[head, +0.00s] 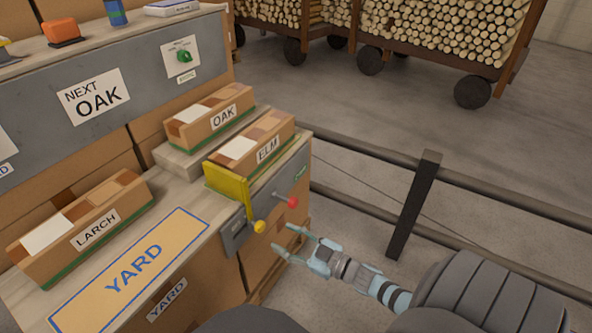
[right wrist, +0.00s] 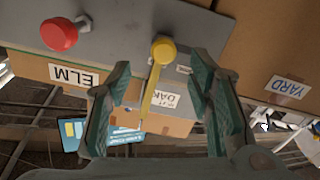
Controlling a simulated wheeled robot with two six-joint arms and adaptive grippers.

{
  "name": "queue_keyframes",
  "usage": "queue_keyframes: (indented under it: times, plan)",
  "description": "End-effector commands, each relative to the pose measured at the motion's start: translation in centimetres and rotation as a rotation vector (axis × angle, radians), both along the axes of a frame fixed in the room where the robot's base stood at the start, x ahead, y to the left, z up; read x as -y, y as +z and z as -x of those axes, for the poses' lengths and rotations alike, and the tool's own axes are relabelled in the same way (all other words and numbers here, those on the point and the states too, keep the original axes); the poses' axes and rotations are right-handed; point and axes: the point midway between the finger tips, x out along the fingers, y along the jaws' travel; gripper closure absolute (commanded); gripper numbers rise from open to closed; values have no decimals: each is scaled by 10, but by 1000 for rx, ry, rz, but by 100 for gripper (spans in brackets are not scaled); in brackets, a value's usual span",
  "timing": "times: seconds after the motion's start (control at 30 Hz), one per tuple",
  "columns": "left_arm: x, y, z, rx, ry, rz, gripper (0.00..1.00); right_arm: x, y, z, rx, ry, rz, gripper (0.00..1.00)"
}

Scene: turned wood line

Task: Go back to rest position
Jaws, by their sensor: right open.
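My right gripper (head: 287,244) is open and empty, in front of the grey control plate on the bench's right end. In the head view it is just right of and below a yellow-knobbed lever (head: 258,226). In the right wrist view the yellow knob (right wrist: 163,50) shows between and beyond the open fingers (right wrist: 160,105); no contact shows. A red knob (head: 292,201) sits to the right of the yellow one, and it also shows in the right wrist view (right wrist: 59,34). My left gripper is in neither view.
Boxes labelled OAK (head: 209,117), ELM (head: 249,146) and LARCH (head: 83,226) stand on the bench near a YARD panel (head: 134,268). A rail with a dark post (head: 414,205) runs to the right. Log carts (head: 400,35) stand behind on open floor.

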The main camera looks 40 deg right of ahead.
Motion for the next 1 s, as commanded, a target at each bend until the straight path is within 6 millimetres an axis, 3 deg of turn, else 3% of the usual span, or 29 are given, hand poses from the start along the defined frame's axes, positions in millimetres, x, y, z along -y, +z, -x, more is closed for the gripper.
queue_keyframes:
  times: [0.1, 0.2, 0.77, 0.87, 0.97, 1.0]
  plan:
    - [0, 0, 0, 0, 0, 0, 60, 7, 0, 24, -1, 1, -1, 53]
    - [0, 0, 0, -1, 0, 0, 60, 10, 0, 33, -1, -1, -1, 53]
    - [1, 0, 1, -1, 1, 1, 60, 12, -1, 33, -2, -7, 11, 53]
    - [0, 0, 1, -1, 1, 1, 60, 28, -22, 30, -86, -78, 71, 53]
    - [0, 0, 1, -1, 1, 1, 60, 58, -73, 35, -317, -252, 163, 53]
    - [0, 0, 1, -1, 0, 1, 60, 62, -103, 48, -454, -329, 183, 53]
